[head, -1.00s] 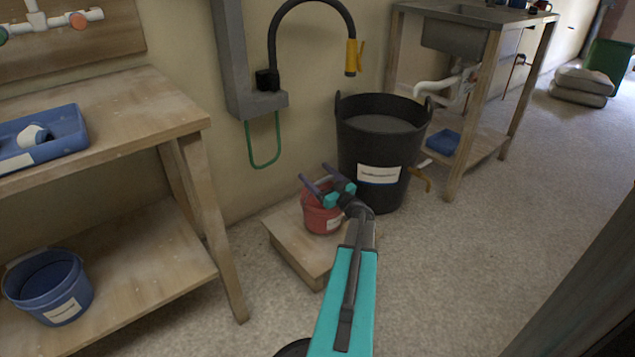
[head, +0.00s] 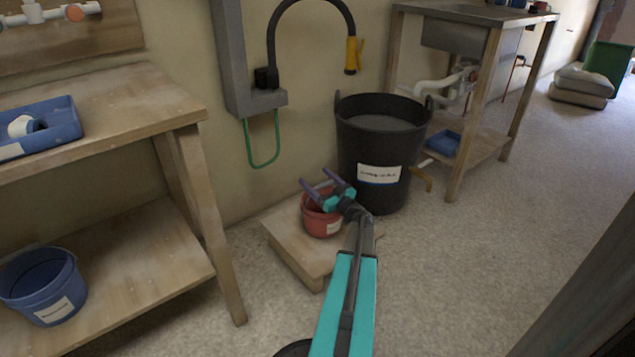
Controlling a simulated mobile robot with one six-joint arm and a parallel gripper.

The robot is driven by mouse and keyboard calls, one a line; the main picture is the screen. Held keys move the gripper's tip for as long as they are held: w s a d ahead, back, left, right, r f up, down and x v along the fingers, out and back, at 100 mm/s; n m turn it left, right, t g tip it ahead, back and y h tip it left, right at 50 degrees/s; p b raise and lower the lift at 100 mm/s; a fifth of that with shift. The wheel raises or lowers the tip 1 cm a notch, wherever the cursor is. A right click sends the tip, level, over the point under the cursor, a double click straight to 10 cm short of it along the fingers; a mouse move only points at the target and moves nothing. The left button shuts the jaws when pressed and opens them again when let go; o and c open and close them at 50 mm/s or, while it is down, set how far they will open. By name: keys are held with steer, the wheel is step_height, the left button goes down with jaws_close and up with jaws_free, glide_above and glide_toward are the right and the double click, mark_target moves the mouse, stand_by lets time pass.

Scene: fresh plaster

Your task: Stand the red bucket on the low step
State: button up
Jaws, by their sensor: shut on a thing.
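The red bucket (head: 318,222), with a white label, is at the low wooden step (head: 292,252) near its back right part. It looks upright, and its base appears to be on or just above the step's top; I cannot tell which. My gripper (head: 317,182) is at the bucket's top and shut on it. The fingers and wrist hide part of the rim, so the exact grip does not show. My arm hides the step's right side.
A large black tub (head: 385,150) stands close behind the step to the right. A wooden workbench (head: 190,135) with a lower shelf, holding a blue bucket (head: 45,290), is at left. A green hose loop (head: 263,150) hangs on the wall. Floor at right is clear.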

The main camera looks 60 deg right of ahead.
stand_by(0.3)
steer(key=o, duration=1.5)
steer(key=shift+f, duration=0.1)
steer(key=p+v, duration=0.4)
steer(key=v, duration=0.8)
